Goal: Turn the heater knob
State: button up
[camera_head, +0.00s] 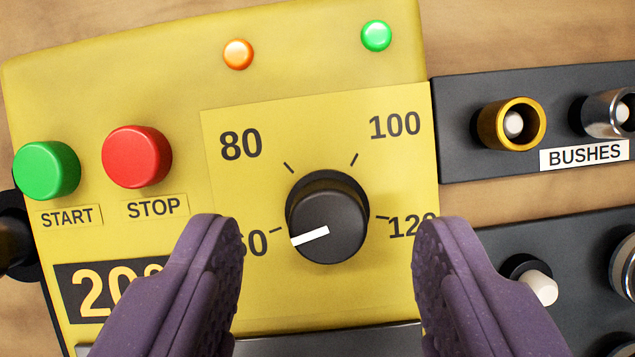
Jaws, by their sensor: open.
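The heater knob (345,205) is a round black knob with a white pointer bar, on a yellow control box (330,30). Marks 60, 80, 100 and 120 surround it on a dial plate (290,295). The white pointer aims lower left, at the partly covered 60 mark. My gripper (328,265) is open, with purple ribbed fingers on the left and right of the knob in the picture. The fingers appear apart from the knob, with gaps on both sides. They hide part of the 60 and 120 labels and part of a display reading 200.
A green START button (47,170) and a red STOP button (137,157) stick out left of the knob. An orange lamp (238,54) and a green lamp (376,36) are above. A dark BUSHES rack (455,130) and another dark rack (590,235) stand at right.

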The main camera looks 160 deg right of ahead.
jog(key=shift+x, duration=1)
jog(key=shift+r, duration=0.1)
jog(key=c, duration=1)
